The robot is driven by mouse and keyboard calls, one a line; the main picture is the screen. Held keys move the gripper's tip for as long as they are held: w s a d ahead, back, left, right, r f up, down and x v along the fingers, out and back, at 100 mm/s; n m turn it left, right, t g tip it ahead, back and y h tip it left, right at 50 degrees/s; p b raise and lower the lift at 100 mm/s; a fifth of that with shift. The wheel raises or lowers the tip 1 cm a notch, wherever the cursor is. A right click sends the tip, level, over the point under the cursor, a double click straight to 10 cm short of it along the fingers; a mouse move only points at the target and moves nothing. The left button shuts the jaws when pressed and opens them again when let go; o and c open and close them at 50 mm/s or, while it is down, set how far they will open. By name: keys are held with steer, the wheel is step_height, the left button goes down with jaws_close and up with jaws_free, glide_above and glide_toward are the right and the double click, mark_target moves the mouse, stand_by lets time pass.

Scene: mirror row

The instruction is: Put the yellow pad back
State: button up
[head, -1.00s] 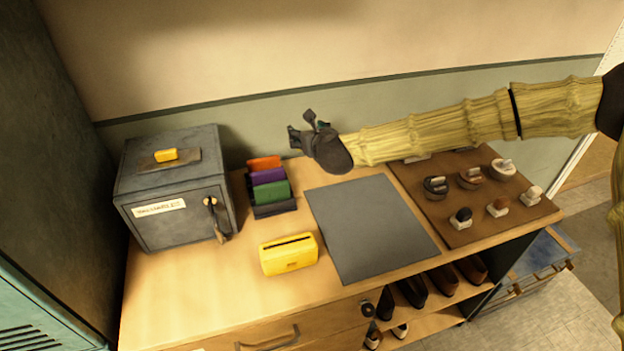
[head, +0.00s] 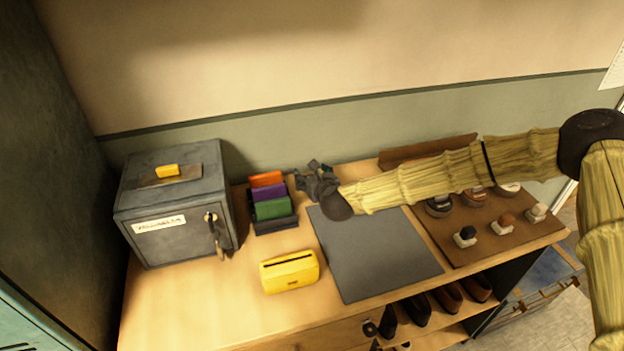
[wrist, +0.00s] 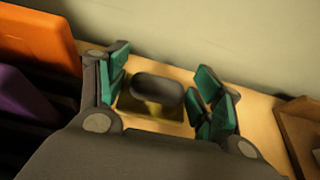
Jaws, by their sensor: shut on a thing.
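My gripper (head: 318,185) is over the back of the counter, just right of the dark rack (head: 277,224) that holds orange, purple and green slabs. In the wrist view, its green-padded fingers (wrist: 160,100) are on either side of a dark oval knob (wrist: 157,90) with dull yellow beneath it. This looks like the yellow pad held by its knob, though its lower part is shaded and blurred. In the head view the held thing is hidden by the gripper. I cannot tell whether it touches the counter.
A grey safe (head: 165,238) with a yellow block (head: 167,171) on top stands at the left. A yellow slotted box (head: 290,272) is in front. A grey mat (head: 375,260) lies right of it. A brown board (head: 485,255) with several knobbed pads is at the right.

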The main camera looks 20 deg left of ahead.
steer(key=shift+f, duration=0.9)
steer(key=shift+f, duration=0.2)
steer(key=o, duration=1)
steer(key=shift+r, duration=0.25)
steer(key=b+v, duration=0.2)
steer(key=v, duration=1)
steer(key=shift+b, duration=0.4)
